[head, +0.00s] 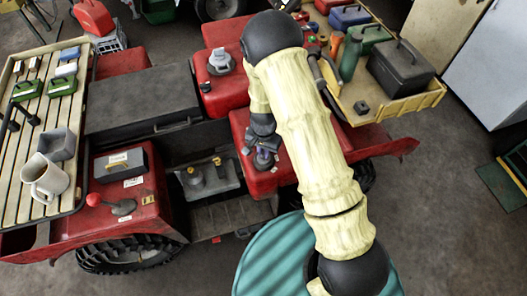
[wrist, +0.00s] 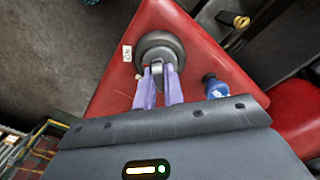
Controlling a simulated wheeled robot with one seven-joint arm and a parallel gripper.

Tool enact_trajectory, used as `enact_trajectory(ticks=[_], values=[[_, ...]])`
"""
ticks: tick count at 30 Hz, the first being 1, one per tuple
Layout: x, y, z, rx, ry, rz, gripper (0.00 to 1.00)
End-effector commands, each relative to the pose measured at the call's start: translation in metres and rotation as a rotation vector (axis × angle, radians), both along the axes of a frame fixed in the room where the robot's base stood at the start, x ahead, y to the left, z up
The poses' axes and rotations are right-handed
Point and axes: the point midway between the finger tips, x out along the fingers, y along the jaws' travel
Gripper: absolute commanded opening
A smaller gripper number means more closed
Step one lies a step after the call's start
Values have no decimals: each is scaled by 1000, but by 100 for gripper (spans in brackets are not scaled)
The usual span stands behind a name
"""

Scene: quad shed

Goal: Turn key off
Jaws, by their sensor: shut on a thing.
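The round grey key switch (wrist: 165,44) sits on a red panel (wrist: 110,80) of the quad. A small grey key (wrist: 157,67) stands up from its middle. My gripper (wrist: 160,84) has its two purple fingers shut on the key, one on each side. In the head view my gripper (head: 264,157) reaches down to the red body below the handlebar area, and my arm hides part of the panel. A small white label (wrist: 127,53) is beside the switch, its text too small to read surely.
A blue knob (wrist: 215,88) is close to the right finger on the same panel. A grey filler cap (head: 220,62) stands on the red body farther back. A slatted rack (head: 20,100) with a beige mug (head: 44,178) is at the left. A wooden tray (head: 420,103) holds a black box.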

Motion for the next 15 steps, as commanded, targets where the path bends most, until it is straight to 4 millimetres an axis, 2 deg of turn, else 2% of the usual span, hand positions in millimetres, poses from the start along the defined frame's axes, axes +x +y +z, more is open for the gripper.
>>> enact_trajectory(ticks=[3, 11, 15], values=[[0, 0, 0, 1, -1, 80, 0], [0, 1, 0, 1, -1, 94, 0], [1, 0, -1, 1, -2, 250, 0]])
